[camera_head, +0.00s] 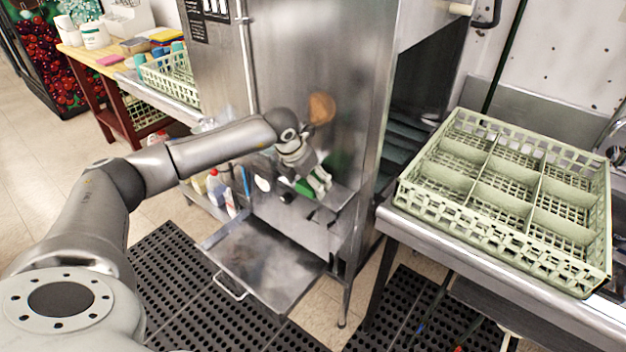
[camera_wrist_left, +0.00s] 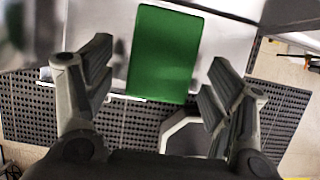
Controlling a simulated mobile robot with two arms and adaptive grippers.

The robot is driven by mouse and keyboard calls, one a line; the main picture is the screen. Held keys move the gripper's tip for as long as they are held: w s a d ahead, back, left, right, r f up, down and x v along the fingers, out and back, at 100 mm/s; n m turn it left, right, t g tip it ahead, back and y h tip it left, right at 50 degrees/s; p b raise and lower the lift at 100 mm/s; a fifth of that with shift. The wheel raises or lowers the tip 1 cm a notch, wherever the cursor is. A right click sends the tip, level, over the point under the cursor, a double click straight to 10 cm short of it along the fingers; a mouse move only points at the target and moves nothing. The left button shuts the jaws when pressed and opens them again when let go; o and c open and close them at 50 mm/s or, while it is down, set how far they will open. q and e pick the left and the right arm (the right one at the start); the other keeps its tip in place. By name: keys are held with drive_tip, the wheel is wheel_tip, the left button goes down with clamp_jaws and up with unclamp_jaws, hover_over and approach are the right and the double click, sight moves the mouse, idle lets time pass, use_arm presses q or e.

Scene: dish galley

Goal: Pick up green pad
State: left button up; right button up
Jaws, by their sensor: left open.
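The green pad (camera_wrist_left: 163,55) is a flat green rectangle lying on a steel surface. In the left wrist view it lies between and just beyond the open fingers of my left gripper (camera_wrist_left: 158,88), not gripped. In the head view my left gripper (camera_head: 316,184) is at the front of the steel dish machine. The green pad shows there only as a small green patch (camera_head: 304,188) beside the fingers, the rest hidden behind the gripper. My right gripper is not in view.
A steel tray (camera_head: 262,268) juts out low below the gripper. Dark perforated mats (camera_head: 180,290) cover the floor. A pale green dish rack (camera_head: 500,225) stands on the counter to the right. Bottles (camera_head: 217,190) stand on a low shelf to the left.

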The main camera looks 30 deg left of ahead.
use_arm(q)
drive_tip(key=c, duration=0.8)
drive_tip(key=shift+c, duration=0.2)
drive_tip(key=shift+r, duration=0.1)
drive_tip(key=shift+r+b, duration=0.45)
wheel_tip(320, 180, up, 2)
drive_tip(key=shift+s+r+b, duration=0.1)
drive_tip(key=shift+b, duration=0.55)
drive_tip(key=s+d+r+b, duration=0.2)
drive_tip(key=s+r+b, duration=0.2)
drive_tip(key=s+r, duration=0.5)
drive_tip(key=shift+s+d+r, duration=0.2)
drive_tip(key=shift+s+r, duration=0.2)
drive_tip(key=shift+s, duration=1.95)
